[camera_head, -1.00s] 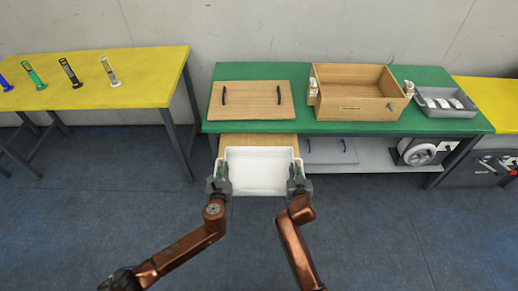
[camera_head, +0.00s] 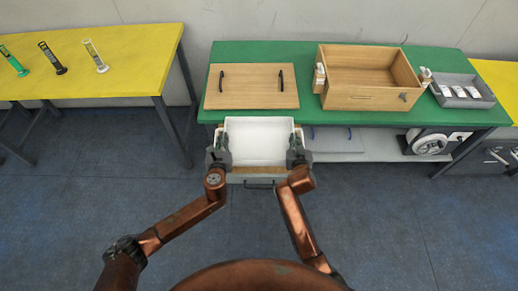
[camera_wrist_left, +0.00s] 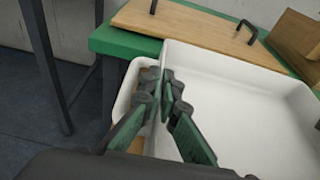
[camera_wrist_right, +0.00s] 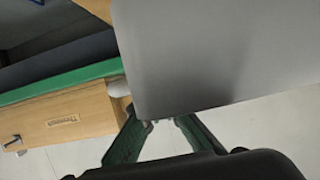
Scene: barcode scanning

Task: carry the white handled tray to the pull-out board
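The white tray (camera_head: 258,143) is level in front of the green table, over the wooden pull-out board (camera_head: 252,178), which shows along the tray's front edge. Whether the tray touches the board is hidden.
On the green table (camera_head: 235,55) lie a wooden lid (camera_head: 252,88) with two black handles, an open wooden box (camera_head: 367,75) and a grey bin (camera_head: 462,90). A lower shelf (camera_head: 385,150) is right of the board. A yellow table (camera_head: 110,75) stands left.

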